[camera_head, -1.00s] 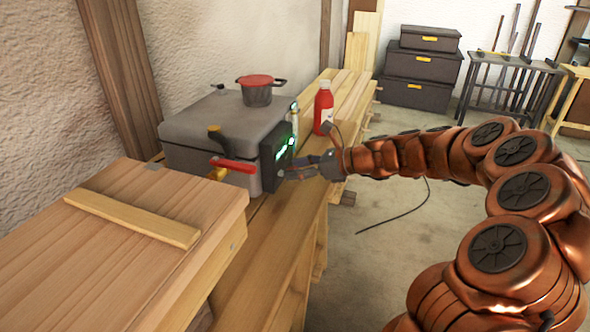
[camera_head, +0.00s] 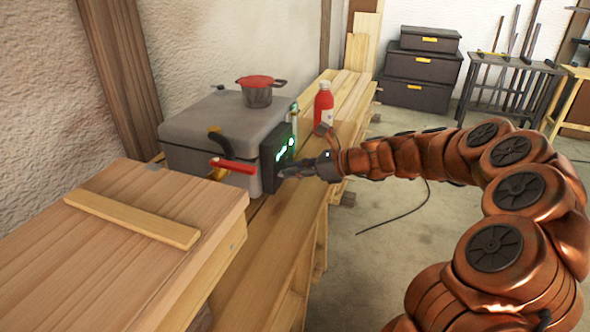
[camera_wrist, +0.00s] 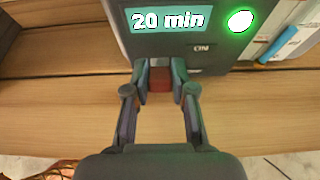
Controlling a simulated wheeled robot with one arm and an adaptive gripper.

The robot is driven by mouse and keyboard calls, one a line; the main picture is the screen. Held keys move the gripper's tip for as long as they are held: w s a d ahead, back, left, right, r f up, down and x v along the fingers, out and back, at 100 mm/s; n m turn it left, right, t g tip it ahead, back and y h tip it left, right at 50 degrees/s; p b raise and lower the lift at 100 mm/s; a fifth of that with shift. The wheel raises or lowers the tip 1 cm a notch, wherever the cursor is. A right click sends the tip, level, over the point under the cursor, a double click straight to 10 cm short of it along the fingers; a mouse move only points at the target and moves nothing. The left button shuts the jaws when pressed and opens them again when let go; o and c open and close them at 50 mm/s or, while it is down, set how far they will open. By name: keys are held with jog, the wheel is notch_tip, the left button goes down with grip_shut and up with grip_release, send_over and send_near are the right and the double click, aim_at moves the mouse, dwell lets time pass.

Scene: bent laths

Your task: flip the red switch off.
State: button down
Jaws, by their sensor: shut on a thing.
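The red switch (camera_wrist: 159,78) is low on the dark panel (camera_wrist: 186,48) of the grey box (camera_head: 215,128). In the wrist view it sits between the two fingertips of my gripper (camera_wrist: 160,85), which are shut on it; the fingers partly cover it. The panel reads "20 min" (camera_wrist: 168,20), with a lit green light (camera_wrist: 240,20) and the word "ON" (camera_wrist: 201,48) beside the switch. In the head view my gripper (camera_head: 284,172) is at the lower part of the panel, and the switch is hidden there.
A red bottle (camera_head: 323,106) stands behind my gripper. Wooden planks (camera_head: 262,255) lie below; a blue stick (camera_wrist: 278,44) is right of the panel.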

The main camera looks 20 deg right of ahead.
jog(key=shift+f+y, duration=0.15)
jog(key=shift+y, duration=0.15)
jog(key=shift+s+d+f+t+y+b, duration=0.1)
jog(key=shift+f+t+y+b, duration=0.2)
jog(key=shift+t+y+b, duration=0.2)
jog(key=shift+s+d+f+t+y+b, duration=0.1)
jog(key=shift+f+t+y+b, duration=0.15)
jog(key=shift+t+y+b, duration=0.2)
jog(key=shift+f+t+y+b, duration=0.45)
jog(key=shift+f+y+b, duration=0.25)
jog(key=shift+b, duration=0.45)
jog(key=shift+d+f+t+y+b, duration=0.15)
jog(key=shift+t+y+b, duration=0.25)
jog(key=shift+b, duration=0.5)
jog(key=shift+t+y+b, duration=0.3)
jog(key=shift+y+b, duration=0.25)
jog(key=shift+b, duration=0.25)
jog(key=c, duration=1)
grip_release()
jog(key=shift+o, duration=0.2)
